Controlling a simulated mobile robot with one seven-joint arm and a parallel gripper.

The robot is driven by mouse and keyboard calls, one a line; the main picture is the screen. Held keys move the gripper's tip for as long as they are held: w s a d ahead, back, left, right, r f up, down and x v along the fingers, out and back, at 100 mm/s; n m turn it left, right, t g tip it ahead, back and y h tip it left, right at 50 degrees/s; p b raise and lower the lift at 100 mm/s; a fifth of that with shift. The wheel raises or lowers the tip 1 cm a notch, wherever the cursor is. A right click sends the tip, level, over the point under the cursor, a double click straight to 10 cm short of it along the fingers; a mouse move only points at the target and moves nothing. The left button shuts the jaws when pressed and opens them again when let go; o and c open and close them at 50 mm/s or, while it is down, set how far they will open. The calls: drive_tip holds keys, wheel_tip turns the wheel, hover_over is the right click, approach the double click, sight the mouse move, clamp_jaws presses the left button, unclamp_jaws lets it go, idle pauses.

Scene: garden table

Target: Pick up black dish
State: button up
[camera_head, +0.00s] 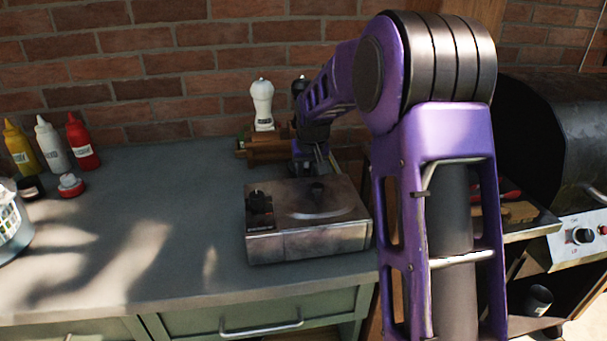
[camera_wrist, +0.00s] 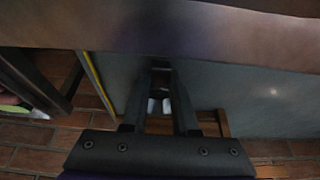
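A small dark round item (camera_head: 30,188) stands on the worktop at the far left in the head view; it may be the black dish, but it is too small to be sure. My gripper (camera_head: 318,166) is far to its right, low behind a worn metal box. In the wrist view my gripper (camera_wrist: 161,72) shows two dark fingers with a gap between them. White shapes show through the gap. I see nothing clearly held, though the fingertips are in shadow and partly hidden in the head view.
The metal box (camera_head: 308,222) is close to my gripper. A white shaker (camera_head: 262,103) stands near a wooden holder (camera_head: 268,148) by the brick wall. Sauce bottles (camera_head: 52,144) and a white basket (camera_head: 8,220) are left. The worktop's middle (camera_head: 160,200) is clear. A grill (camera_head: 560,140) is right.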

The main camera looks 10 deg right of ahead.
clamp_jaws()
drive_tip(key=shift+r, duration=0.1)
